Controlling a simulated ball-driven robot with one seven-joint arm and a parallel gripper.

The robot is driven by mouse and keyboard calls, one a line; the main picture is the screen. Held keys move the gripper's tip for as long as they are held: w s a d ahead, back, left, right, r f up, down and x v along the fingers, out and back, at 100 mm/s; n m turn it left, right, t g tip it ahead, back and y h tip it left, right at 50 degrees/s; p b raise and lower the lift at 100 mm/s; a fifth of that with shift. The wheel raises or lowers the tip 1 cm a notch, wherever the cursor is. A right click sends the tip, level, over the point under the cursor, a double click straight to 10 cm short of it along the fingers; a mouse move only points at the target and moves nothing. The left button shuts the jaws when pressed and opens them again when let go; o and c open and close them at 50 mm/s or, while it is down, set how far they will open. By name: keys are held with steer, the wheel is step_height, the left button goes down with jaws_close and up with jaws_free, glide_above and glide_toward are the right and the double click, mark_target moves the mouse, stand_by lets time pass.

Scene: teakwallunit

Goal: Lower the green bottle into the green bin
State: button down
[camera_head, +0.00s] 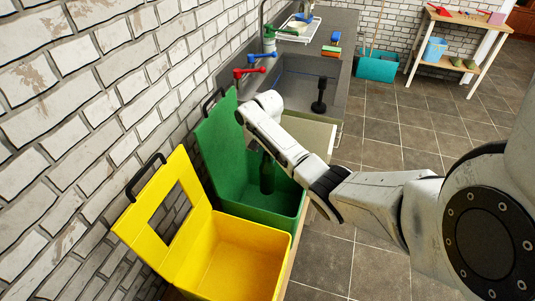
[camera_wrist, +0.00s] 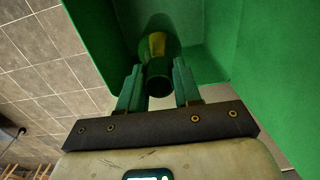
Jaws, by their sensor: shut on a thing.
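The dark green bottle (camera_head: 267,174) hangs roughly upright at the opening of the green bin (camera_head: 286,209), in front of its raised lid. In the wrist view, the bottle (camera_wrist: 159,47) has a yellow patch, and its neck lies between my two fingers. My gripper (camera_wrist: 157,82) is shut on the neck. Green bin walls (camera_wrist: 225,45) surround the bottle's far end there. Whether its base touches the bin floor cannot be told. In the head view, my arm hides the fingers and the bottle's top.
A yellow bin (camera_head: 235,262) with its lid raised stands beside the green bin, nearer me. A brick wall (camera_head: 80,120) is close on the left. Behind is a grey counter with a sink (camera_head: 300,90). Tiled floor (camera_head: 400,140) lies open to the right.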

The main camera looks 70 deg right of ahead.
mark_target(268, 185)
steer(key=shift+f+b, duration=4)
steer(key=shift+f, duration=2.1)
steer(key=shift+f+b, duration=1.85)
steer(key=shift+f, duration=0.65)
steer(key=c, duration=0.7)
jaws_free()
